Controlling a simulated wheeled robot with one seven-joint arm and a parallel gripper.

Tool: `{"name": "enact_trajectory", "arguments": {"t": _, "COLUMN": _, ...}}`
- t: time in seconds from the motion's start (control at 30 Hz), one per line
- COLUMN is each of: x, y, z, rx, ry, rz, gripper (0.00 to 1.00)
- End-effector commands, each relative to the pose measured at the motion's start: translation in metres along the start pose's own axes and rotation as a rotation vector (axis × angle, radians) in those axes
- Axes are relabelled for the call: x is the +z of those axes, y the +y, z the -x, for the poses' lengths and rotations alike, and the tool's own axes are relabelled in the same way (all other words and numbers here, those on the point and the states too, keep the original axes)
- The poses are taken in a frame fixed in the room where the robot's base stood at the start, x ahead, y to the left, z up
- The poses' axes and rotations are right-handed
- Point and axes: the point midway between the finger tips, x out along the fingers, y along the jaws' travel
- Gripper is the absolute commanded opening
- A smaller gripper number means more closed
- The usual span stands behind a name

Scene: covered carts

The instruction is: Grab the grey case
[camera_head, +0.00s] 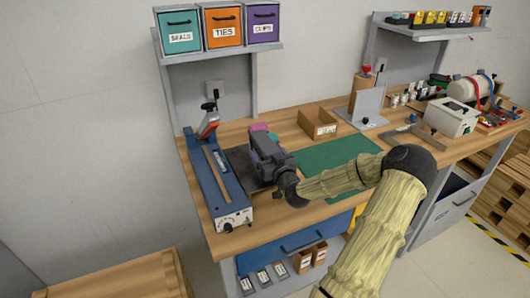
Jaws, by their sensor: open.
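My gripper (262,148) is at the left part of the workbench, above a dark grey flat patch (240,168), and points away from the camera. A mauve and greenish thing (260,128) shows just behind its fingers; the gripper hides much of it, and I cannot tell whether they touch. No thing is plainly a grey case. A light grey box (450,118) with a dark top part stands on the right part of the bench, well apart from my gripper. My gripper's body hides what lies directly under it.
A blue sealing bar (215,185) lies left of my gripper. A green mat (335,165) lies to the right, partly behind my arm. A cardboard bin (318,124) and an upright grey plate (367,104) stand behind. Labelled boxes (222,28) fill the shelf above.

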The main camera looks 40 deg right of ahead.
Motion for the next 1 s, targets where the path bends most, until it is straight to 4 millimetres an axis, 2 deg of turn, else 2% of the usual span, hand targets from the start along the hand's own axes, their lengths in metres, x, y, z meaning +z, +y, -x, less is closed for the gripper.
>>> {"name": "enact_trajectory", "arguments": {"t": 0.03, "x": 0.000, "y": 0.000, "z": 0.000, "rx": 0.000, "ry": 0.000, "rz": 0.000, "gripper": 0.78}}
{"name": "enact_trajectory", "arguments": {"t": 0.3, "x": 0.000, "y": 0.000, "z": 0.000, "rx": 0.000, "ry": 0.000, "rz": 0.000, "gripper": 0.25}}
{"name": "enact_trajectory", "arguments": {"t": 0.37, "x": 0.000, "y": 0.000, "z": 0.000, "rx": 0.000, "ry": 0.000, "rz": 0.000, "gripper": 0.15}}
{"name": "enact_trajectory", "arguments": {"t": 0.67, "x": -0.003, "y": 0.001, "z": 0.000, "rx": 0.002, "ry": 0.003, "rz": 0.001, "gripper": 0.15}}
{"name": "enact_trajectory", "arguments": {"t": 0.93, "x": -0.019, "y": -0.001, "z": -0.001, "rx": -0.001, "ry": 0.004, "rz": 0.003, "gripper": 0.15}}
{"name": "enact_trajectory", "arguments": {"t": 1.0, "x": -0.016, "y": -0.003, "z": 0.002, "rx": -0.004, "ry": 0.003, "rz": 0.002, "gripper": 0.15}}
